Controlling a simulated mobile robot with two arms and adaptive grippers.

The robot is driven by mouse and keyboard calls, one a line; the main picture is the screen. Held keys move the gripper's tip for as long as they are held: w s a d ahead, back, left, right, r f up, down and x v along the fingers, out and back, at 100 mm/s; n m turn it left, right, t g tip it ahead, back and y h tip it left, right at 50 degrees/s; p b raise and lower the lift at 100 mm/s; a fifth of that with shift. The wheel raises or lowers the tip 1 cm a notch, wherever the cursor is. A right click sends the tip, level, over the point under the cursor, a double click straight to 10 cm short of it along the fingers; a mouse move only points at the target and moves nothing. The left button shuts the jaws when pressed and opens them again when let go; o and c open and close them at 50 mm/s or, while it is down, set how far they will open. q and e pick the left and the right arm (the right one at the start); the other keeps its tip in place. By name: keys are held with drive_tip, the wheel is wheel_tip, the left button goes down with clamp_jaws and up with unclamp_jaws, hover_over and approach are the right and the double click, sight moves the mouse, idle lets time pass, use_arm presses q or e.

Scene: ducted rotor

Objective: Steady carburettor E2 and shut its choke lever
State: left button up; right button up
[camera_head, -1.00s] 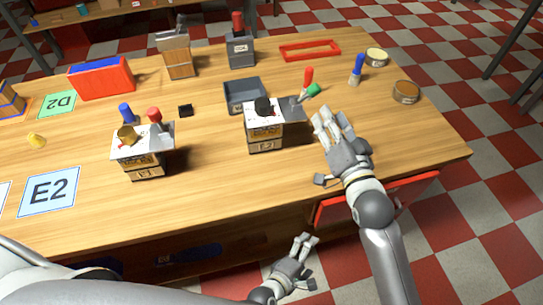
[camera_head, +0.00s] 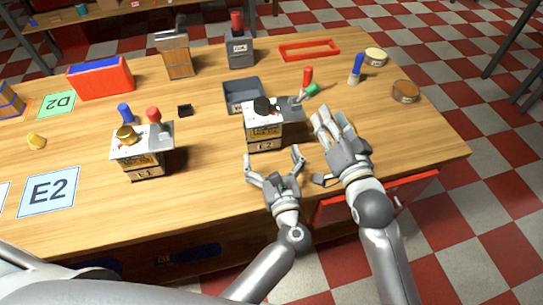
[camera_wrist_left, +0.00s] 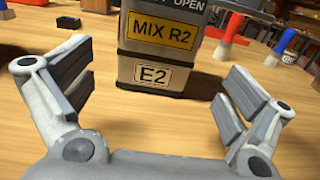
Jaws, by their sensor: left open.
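Carburettor E2 (camera_head: 263,133) stands upright on the wooden bench, a boxy unit with a white top and black knob. Its "MIX R2" and "E2" labels face me in the left wrist view (camera_wrist_left: 155,73).
A similar carburettor (camera_head: 140,150) with blue and red levers stands to the left. A grey tray (camera_head: 243,108) sits behind E2. An E2 card (camera_head: 48,192) lies at front left.

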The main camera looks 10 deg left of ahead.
use_arm(q)
drive_tip(key=x, duration=1.1)
drive_tip(key=shift+s+a, duration=0.1)
drive_tip(key=c, duration=1.1)
